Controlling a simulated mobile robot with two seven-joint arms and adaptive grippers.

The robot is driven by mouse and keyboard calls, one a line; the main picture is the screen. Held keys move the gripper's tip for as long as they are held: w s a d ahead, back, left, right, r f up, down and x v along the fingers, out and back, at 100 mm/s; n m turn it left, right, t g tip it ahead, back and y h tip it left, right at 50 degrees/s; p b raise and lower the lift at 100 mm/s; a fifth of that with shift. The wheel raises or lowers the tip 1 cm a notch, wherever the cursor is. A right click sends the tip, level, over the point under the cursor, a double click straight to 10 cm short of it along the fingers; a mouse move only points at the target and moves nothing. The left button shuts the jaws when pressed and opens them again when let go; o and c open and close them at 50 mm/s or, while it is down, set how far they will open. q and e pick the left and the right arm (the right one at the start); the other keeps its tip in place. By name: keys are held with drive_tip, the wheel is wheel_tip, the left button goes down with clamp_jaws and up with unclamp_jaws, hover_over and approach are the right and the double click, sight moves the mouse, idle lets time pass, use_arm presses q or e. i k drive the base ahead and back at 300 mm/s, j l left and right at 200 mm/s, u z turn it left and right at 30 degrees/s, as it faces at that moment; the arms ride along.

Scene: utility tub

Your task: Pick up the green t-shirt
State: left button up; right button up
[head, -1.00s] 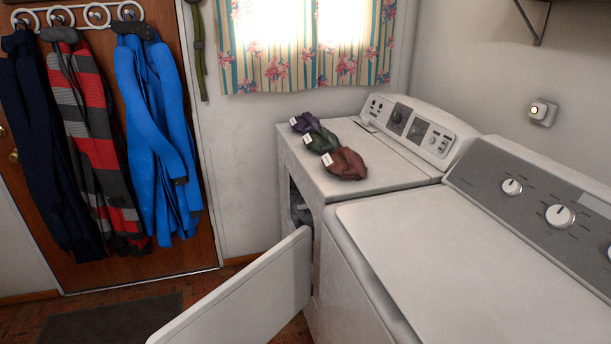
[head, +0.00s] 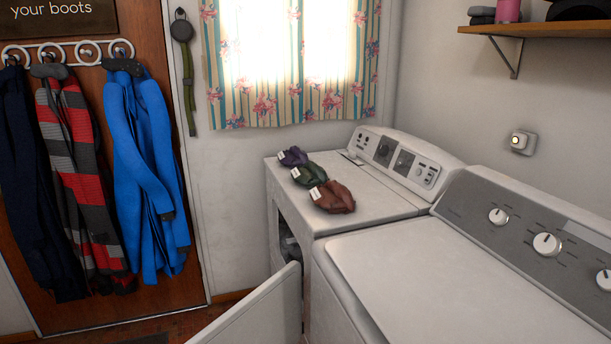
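The green t-shirt (head: 311,174) lies crumpled on top of the far white machine (head: 385,207), with a small white tag at its left end. It sits in a row between a purple garment (head: 293,156) and a reddish-brown garment (head: 336,198), close to both. Neither of my grippers shows in the head view.
The far machine's front door (head: 262,312) stands open into the floor space. A nearer white machine (head: 430,275) fills the lower right. Coats (head: 142,165) hang on the wooden door at left. A shelf (head: 540,30) is on the right wall.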

sight(311, 174)
drive_tip(key=i+j+z, duration=0.15)
drive_tip(key=j+z, duration=0.2)
drive_tip(key=j, duration=0.15)
drive_tip(key=i+j+z, duration=0.1)
drive_tip(key=j+z, duration=0.25)
drive_tip(key=j, duration=0.15)
drive_tip(key=j+z, duration=0.35)
drive_tip(key=j, duration=0.15)
